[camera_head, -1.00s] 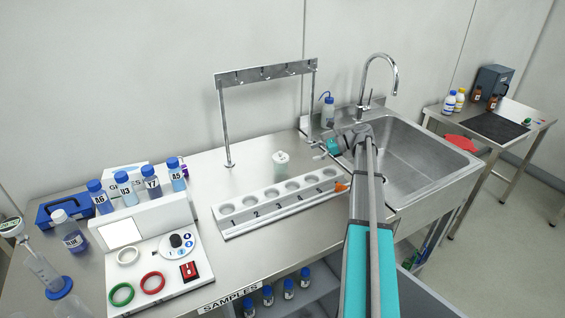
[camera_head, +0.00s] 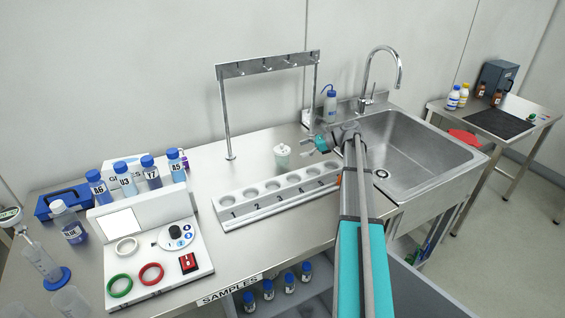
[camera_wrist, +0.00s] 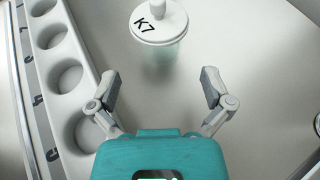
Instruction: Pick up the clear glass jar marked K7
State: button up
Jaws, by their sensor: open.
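The clear glass jar marked K7 (camera_wrist: 158,38) stands upright on the steel bench in the wrist view, ahead of my fingers. It has a white lid with a knob and black K7 lettering. In the head view the jar (camera_head: 281,157) stands behind the numbered rack, small and pale. My gripper (camera_wrist: 160,90) is open and empty in the wrist view, its two fingers spread wide with bare bench between them. The jar is beyond the fingertips, roughly centred between them. In the head view my gripper (camera_head: 312,146) is just right of the jar, partly hidden by my arm.
The numbered white rack (camera_head: 231,223) with empty round holes lies in front of the jar; it runs along the left in the wrist view (camera_wrist: 88,90). A metal hook stand (camera_head: 226,120) rises behind. The sink (camera_head: 420,150) is at right. Blue-capped bottles (camera_head: 125,178) stand at left.

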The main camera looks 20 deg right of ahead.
aim_at(285, 155)
jog(key=shift+b+x, duration=0.35)
jog(key=shift+x, duration=1.2)
jog(key=shift+b+x, duration=0.85)
jog(key=shift+x, duration=1.75)
jog(key=c, duration=1.2)
jog(key=shift+r, duration=0.2)
